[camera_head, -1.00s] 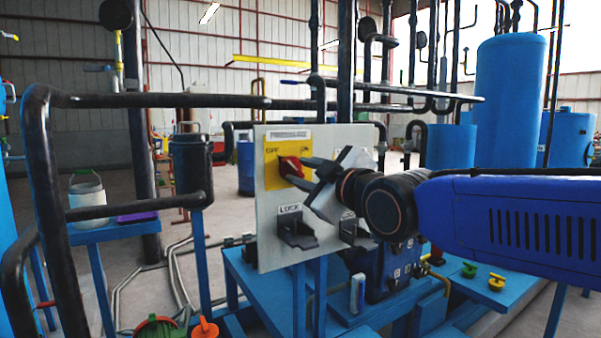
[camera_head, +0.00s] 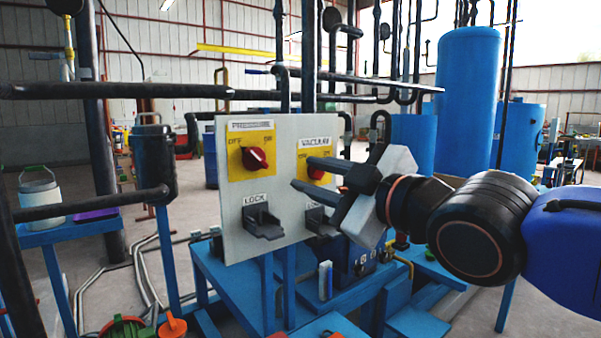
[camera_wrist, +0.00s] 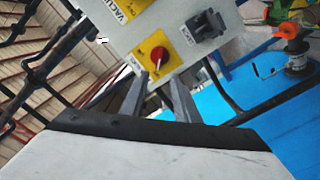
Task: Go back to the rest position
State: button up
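My gripper (camera_head: 301,174) is in front of the right part of a pale control panel (camera_head: 234,205), its two fingers apart with nothing between them. The red PRESSURE knob (camera_head: 255,158) sits on a yellow OFF/ON plate at the panel's upper left, clear of the fingers. The red VACUUM knob (camera_head: 317,173) is partly hidden behind a finger. In the wrist view the fingers (camera_wrist: 158,95) are spread, and the PRESSURE knob (camera_wrist: 158,55) shows beyond their gap, apart from them.
Two dark LOCK brackets stick out low on the panel, the left one (camera_head: 263,222) fully visible. Dark pipes (camera_head: 110,90) cross at the left. A blue bench (camera_head: 232,280) stands below the panel. A tall blue tank (camera_head: 468,100) rises behind my arm.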

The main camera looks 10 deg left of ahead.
jog(key=shift+s+d, duration=0.45)
jog(key=shift+d, duration=0.05)
jog(key=w+d+f+m+h, duration=0.2)
jog(key=d+f+m+h, duration=0.3)
jog(key=d+f, duration=0.55)
jog(key=w+d+f+m+h, duration=0.3)
jog(key=d+f+m+h, duration=0.2)
jog(key=d+f, duration=0.5)
jog(key=s+d+f+m+g+h, duration=0.3)
jog(key=s+d+f+m+g, duration=0.3)
jog(key=s+d+f, duration=0.9)
jog(key=d+f+m, duration=0.1)
jog(key=m, duration=0.2)
jog(key=shift+f+g+h, duration=0.2)
jog(key=shift+g+h, duration=0.2)
jog(key=shift+w, duration=0.1)
